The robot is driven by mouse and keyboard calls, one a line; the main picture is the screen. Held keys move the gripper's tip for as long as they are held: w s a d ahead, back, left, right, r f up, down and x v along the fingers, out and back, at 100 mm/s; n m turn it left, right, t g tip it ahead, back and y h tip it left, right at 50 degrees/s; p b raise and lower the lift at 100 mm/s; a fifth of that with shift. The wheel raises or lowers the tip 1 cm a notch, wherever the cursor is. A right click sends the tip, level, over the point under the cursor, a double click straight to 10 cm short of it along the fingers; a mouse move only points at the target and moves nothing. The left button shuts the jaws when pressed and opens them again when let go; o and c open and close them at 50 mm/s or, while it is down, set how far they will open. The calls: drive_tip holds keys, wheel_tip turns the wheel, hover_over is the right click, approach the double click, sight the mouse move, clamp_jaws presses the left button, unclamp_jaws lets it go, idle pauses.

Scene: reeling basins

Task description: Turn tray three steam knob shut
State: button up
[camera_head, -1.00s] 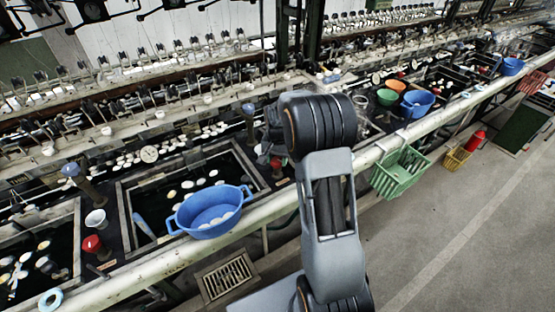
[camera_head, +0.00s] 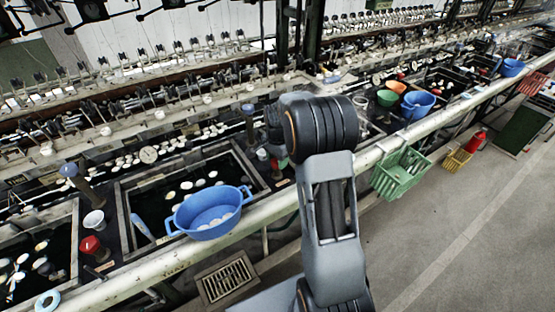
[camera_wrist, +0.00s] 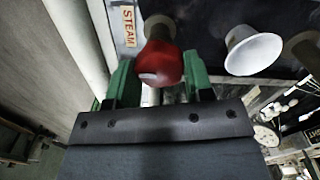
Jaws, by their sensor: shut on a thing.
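The red steam knob (camera_wrist: 160,62) is in the middle of the wrist view, beside a plate marked STEAM (camera_wrist: 129,27). My gripper (camera_wrist: 158,80) is shut on it, with one green finger on each side of the knob. Another red knob (camera_head: 91,245) stands at the left in the head view, apart from my arm.
A white cup (camera_wrist: 252,50) stands just right of the held knob. In the head view a blue basin (camera_head: 210,213) sits left of my arm on the rail edge. A green basket (camera_head: 401,173) hangs to the right. The floor at right is mostly clear.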

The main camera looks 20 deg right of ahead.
idle(0.3)
drive_tip(key=o, duration=0.9)
drive_tip(key=shift+r, duration=0.15)
wheel_tip(320, 180, up, 14)
drive_tip(key=shift+f, duration=0.2)
